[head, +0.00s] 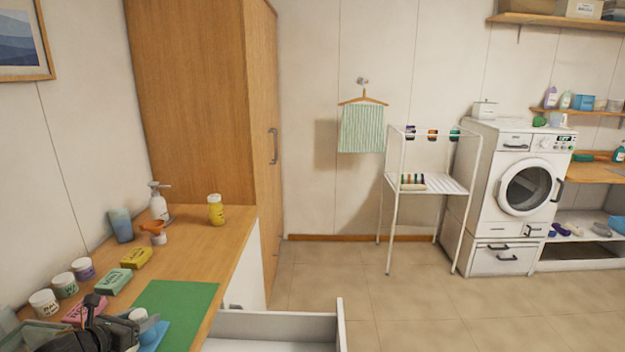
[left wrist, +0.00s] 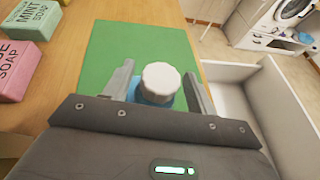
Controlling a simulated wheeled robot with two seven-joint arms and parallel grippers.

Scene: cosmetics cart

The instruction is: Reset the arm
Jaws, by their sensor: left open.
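My left gripper (head: 112,318) is low over the left counter in the head view. In the left wrist view its two fingers (left wrist: 160,84) stand apart, with a white-capped container (left wrist: 160,77) showing between them. Its cap also shows beside the gripper in the head view (head: 139,315). Something blue (head: 154,337) lies under or beside it; I cannot tell whether the fingers touch the container. My right gripper is in neither view.
A green mat (head: 178,305) lies on the wooden counter. Soap boxes, pink (head: 84,309), green (head: 114,281) and yellow (head: 136,258), stand left of it, with several jars behind. A yellow bottle (head: 216,210) stands farther back. An open white drawer (head: 340,325) juts out right of the counter.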

